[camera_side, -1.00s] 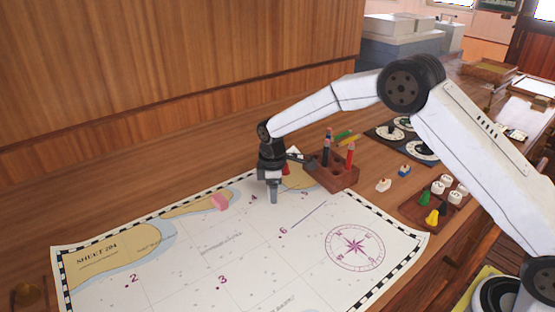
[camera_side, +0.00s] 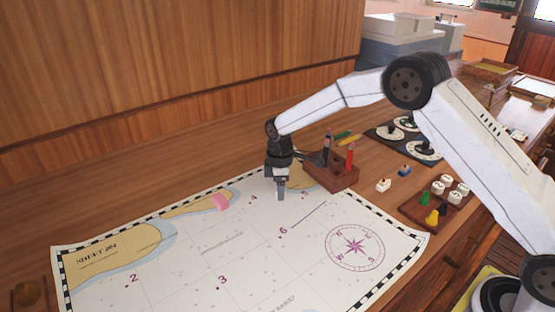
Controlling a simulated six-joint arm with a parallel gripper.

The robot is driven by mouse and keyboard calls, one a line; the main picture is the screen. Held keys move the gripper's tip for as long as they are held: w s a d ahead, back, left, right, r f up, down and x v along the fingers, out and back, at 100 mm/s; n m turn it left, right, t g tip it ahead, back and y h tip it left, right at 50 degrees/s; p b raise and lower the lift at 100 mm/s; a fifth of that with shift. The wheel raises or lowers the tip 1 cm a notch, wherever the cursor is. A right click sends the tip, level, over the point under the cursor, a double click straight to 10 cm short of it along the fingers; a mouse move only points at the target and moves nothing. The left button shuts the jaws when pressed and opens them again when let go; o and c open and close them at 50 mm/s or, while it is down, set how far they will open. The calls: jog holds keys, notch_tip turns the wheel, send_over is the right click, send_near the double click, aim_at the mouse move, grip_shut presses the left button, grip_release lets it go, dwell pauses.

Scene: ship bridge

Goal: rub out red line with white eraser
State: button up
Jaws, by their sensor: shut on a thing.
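My gripper (camera_side: 280,192) points down at the upper middle of the paper chart (camera_side: 190,262), left of the wooden pen holder. It is shut on a small pale thing, apparently the white eraser, mostly hidden by the fingers. I cannot tell whether it touches the paper. A thin dark line (camera_side: 309,216) runs up and right from the number 6, to the right of the gripper. I see no clearly red line on the chart; the gripper hides some paper. A pink block (camera_side: 220,202) lies on the chart, left of the gripper.
The pen holder (camera_side: 337,175) with upright pens stands close to the right of my gripper. Small blocks (camera_side: 383,185), a tray of pieces (camera_side: 415,214) and a dial panel (camera_side: 424,151) lie further right. The chart's lower left is clear. A wooden wall rises behind.

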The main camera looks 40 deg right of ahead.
aim_at(293, 188)
jog(key=shift+d, duration=0.15)
jog(key=shift+s+d, duration=0.1)
jog(key=shift+d, duration=0.95)
jog(key=shift+d, duration=1.1)
jog(key=shift+d, duration=0.15)
jog(key=shift+s+d, duration=0.15)
jog(key=shift+d, duration=0.8)
jog(key=shift+a, duration=0.1)
jog(key=shift+a, duration=1.1)
